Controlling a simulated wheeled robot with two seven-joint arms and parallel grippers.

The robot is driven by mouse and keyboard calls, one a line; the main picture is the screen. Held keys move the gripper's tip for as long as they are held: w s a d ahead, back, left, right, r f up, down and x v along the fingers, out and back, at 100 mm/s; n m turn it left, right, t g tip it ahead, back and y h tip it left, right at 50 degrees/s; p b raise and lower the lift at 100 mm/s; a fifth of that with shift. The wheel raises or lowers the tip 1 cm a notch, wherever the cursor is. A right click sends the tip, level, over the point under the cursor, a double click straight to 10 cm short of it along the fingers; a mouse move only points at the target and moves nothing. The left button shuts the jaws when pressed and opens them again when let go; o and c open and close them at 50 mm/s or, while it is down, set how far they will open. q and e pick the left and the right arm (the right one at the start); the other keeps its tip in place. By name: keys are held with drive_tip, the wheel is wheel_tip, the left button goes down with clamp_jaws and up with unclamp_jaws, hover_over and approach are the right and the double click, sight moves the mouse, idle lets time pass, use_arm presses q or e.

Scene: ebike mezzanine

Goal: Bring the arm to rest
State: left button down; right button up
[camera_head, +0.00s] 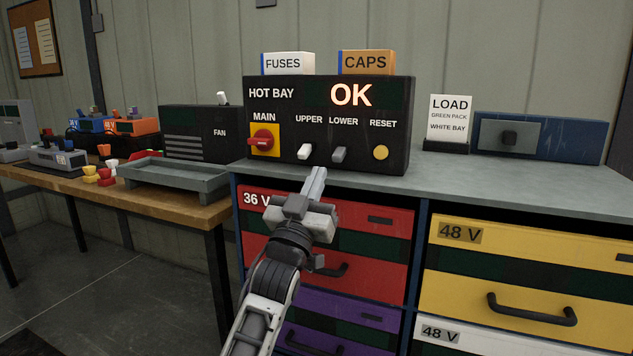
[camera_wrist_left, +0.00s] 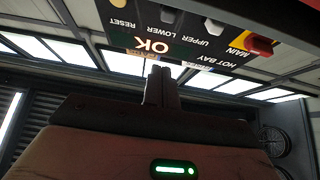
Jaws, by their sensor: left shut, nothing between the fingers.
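My left gripper (camera_head: 316,178) is shut and empty in the head view. Its fingertips are in front of the black HOT BAY panel (camera_head: 260,120), below the white UPPER switch (camera_head: 305,152) and the grey LOWER switch (camera_head: 339,154). I cannot tell whether the fingers touch anything. The red MAIN knob (camera_head: 264,139) and yellow RESET button (camera_head: 381,152) are on the same panel. In the left wrist view, the shut fingers (camera_wrist_left: 160,80) point toward the panel, which looks upside down. My right gripper is not in view.
The panel stands on a grey bench top (camera_head: 520,185) above a red 36 V drawer (camera_head: 375,220) and a yellow 48 V drawer (camera_head: 530,270). A LOAD card (camera_head: 451,118) stands on the right. A grey tray (camera_head: 175,177) is on the wooden table at left. Open floor lies lower left.

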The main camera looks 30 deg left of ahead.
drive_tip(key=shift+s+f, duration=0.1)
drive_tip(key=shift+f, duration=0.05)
use_arm(q)
drive_tip(key=s+d+f+m+g+h+p, duration=0.1)
drive_tip(key=s+d+f+g+h+p, duration=0.2)
drive_tip(key=f, duration=0.6)
drive_tip(key=s+d+f+m+g+h+p, duration=0.1)
drive_tip(key=s+d+f+g+p, duration=0.15)
drive_tip(key=s+d+f, duration=0.45)
drive_tip(key=s+d+f+g+h+p, duration=0.1)
drive_tip(key=s+d+f+g, duration=0.2)
drive_tip(key=s+f, duration=0.4)
drive_tip(key=s+d+f+m+g+h+p, duration=0.1)
drive_tip(key=s+d+f+g, duration=0.3)
drive_tip(key=s+f, duration=0.3)
drive_tip(key=s+g, duration=0.1)
drive_tip(key=s, duration=0.2)
drive_tip(key=shift+s+f+m+g+p, duration=0.2)
drive_tip(key=shift+f+m+g+p, duration=0.1)
drive_tip(key=shift+f+g, duration=0.1)
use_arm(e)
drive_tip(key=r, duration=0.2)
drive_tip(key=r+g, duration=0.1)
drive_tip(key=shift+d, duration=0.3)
use_arm(q)
drive_tip(key=shift+h, duration=0.3)
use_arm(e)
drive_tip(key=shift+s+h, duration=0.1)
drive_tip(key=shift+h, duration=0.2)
